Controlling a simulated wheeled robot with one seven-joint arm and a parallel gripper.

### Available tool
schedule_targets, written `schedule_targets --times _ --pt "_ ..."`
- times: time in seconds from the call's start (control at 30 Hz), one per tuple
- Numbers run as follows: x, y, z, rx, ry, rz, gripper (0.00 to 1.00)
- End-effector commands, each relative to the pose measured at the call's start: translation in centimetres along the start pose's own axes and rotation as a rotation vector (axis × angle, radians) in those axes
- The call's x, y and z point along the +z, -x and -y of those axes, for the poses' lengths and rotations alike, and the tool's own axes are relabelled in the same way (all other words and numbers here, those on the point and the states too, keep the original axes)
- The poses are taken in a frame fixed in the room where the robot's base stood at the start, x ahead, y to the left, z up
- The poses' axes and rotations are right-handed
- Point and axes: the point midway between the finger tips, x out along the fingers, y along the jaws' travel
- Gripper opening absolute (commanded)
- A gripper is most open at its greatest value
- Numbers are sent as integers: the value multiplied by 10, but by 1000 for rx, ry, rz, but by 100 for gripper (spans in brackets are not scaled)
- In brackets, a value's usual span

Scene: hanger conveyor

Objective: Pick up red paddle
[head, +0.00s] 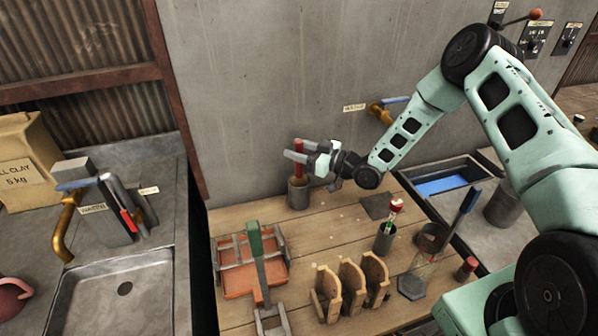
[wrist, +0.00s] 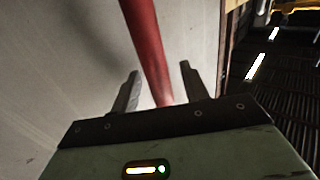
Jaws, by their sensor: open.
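The red paddle (head: 298,152) stands upright in a grey cylindrical holder (head: 298,194) at the back of the wooden table, close to the wall. My gripper (head: 306,153) is at the paddle's upper part, reaching in from the right. In the wrist view, the red shaft (wrist: 149,50) runs between the two open fingers (wrist: 157,85), with a gap on either side. The paddle's lower end is hidden inside the holder.
Wooden holders (head: 327,290) stand at the front. A grey cup (head: 385,240) with tools is to the right. A brass tap (head: 380,113) juts from the wall.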

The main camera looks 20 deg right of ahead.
Motion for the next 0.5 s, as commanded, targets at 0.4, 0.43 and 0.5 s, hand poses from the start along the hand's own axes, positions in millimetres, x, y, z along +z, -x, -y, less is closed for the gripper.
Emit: schedule_targets --times 0.4,0.43,0.5 --pt "1 0 0 1 0 1 0" --pt "0 0 0 1 0 0 0" --pt "0 0 0 1 0 0 0"
